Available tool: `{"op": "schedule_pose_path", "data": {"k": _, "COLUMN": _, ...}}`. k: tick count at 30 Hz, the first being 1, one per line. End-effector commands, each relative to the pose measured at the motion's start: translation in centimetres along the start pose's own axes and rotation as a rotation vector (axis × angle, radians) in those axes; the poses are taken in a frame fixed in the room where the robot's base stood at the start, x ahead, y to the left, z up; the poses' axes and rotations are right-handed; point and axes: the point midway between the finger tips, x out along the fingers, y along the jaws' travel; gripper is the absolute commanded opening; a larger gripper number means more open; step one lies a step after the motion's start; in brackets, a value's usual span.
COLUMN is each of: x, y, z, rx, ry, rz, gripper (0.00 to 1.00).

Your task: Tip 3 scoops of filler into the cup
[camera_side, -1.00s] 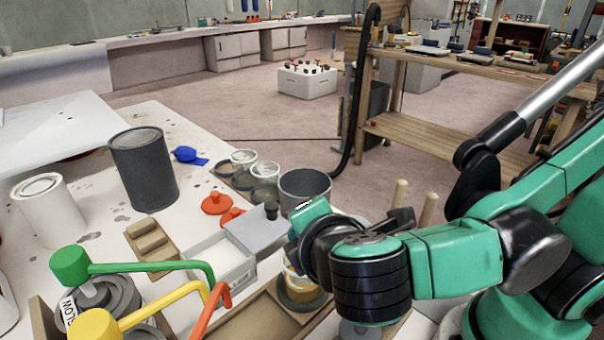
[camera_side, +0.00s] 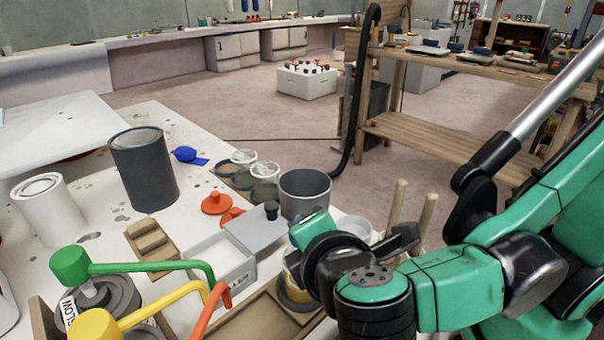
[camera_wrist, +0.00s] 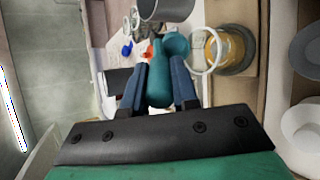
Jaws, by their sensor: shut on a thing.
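My gripper (camera_wrist: 160,66) is shut on a teal scoop (camera_wrist: 160,88), with its handle between the two dark blue fingers. The rounded teal end (camera_wrist: 176,45) points away from me; whether it holds filler I cannot tell. A cup with amber contents (camera_wrist: 236,48) stands to the right of the scoop in the wrist view, with a pale ring at its left. In the side view this cup (camera_side: 291,282) is partly hidden behind my wrist. An open white box (camera_side: 228,262) with white contents, perhaps the filler, is left of my wrist.
A grey pot (camera_side: 305,192) stands behind my wrist, and a grey plate (camera_side: 252,228) lies by the white box. Wooden pegs (camera_side: 397,208) rise at the right. Green, yellow and orange handles (camera_side: 130,267) stick up in front. A dark can (camera_side: 145,172) stands farther left.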

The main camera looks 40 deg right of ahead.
Motion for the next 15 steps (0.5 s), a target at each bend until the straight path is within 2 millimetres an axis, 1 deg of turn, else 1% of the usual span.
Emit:
{"op": "schedule_pose_path", "data": {"k": 4, "x": 0.4, "y": 0.5, "z": -0.2, "rx": 0.026, "ry": -0.023, "rz": -0.056, "gripper": 0.00}}
{"op": "schedule_pose_path", "data": {"k": 8, "x": 1.3, "y": 1.7, "z": -0.4, "rx": 0.088, "ry": -0.066, "rz": -0.184, "gripper": 0.00}}
{"op": "schedule_pose_path", "data": {"k": 11, "x": 2.1, "y": 2.8, "z": -0.3, "rx": 0.166, "ry": -0.103, "rz": -0.321, "gripper": 0.00}}
{"op": "schedule_pose_path", "data": {"k": 15, "x": 3.0, "y": 3.4, "z": 0.7, "rx": 0.311, "ry": -0.140, "rz": -0.538, "gripper": 0.00}}
